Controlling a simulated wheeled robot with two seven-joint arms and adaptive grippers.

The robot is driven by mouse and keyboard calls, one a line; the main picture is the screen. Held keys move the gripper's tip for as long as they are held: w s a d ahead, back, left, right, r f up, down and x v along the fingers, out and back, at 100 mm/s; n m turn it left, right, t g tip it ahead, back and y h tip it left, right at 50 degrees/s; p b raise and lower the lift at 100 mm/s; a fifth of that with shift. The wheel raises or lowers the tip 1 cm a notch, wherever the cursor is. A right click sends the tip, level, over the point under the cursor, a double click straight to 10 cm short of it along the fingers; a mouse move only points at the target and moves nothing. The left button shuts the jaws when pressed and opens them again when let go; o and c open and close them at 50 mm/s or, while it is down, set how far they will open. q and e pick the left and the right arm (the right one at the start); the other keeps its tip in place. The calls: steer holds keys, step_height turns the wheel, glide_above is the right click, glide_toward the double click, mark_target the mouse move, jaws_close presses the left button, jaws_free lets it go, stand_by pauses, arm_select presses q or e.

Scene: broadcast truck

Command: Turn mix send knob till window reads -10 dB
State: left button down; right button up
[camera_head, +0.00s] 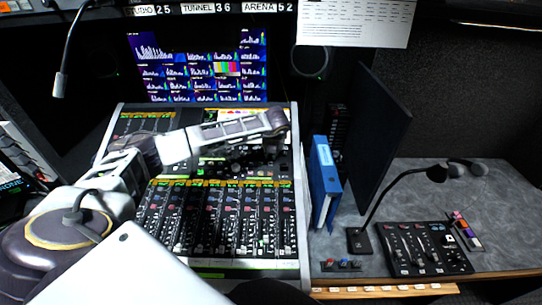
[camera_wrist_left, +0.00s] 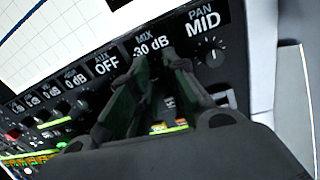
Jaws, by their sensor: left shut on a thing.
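The mixing console (camera_head: 302,215) stands in front of me in the head view. My left arm reaches across it from the left, and my left gripper (camera_head: 276,132) is at the upper right of its panel. In the left wrist view the left gripper's dark fingers (camera_wrist_left: 157,64) are closed in just below the MIX window (camera_wrist_left: 151,44), which reads -30 dB. They are shut on the mix send knob, which they mostly hide. The PAN window (camera_wrist_left: 205,22), reading MID, is to the right. The AUX window (camera_wrist_left: 106,64), reading OFF, is to the left. My right gripper is not in view.
The PAN knob (camera_wrist_left: 214,55) sits close right of the fingers. Blue binders (camera_head: 325,180) stand right of the console. A gooseneck microphone (camera_head: 400,182) and a small control panel (camera_head: 422,248) are on the desk farther right. Screens (camera_head: 197,65) rise behind the console.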

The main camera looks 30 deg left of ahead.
arm_select(q)
steer(key=shift+m, duration=0.4)
steer(key=m+b, duration=0.3)
steer(key=shift+m+t, duration=0.3)
steer(key=shift+m+b, duration=0.4)
steer(key=shift+m, duration=0.4)
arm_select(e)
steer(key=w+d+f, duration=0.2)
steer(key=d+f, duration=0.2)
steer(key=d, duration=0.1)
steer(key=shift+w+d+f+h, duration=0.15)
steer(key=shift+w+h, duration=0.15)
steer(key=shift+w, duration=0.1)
arm_select(q)
steer(key=shift+r+m, duration=0.1)
steer(key=shift+m, duration=0.2)
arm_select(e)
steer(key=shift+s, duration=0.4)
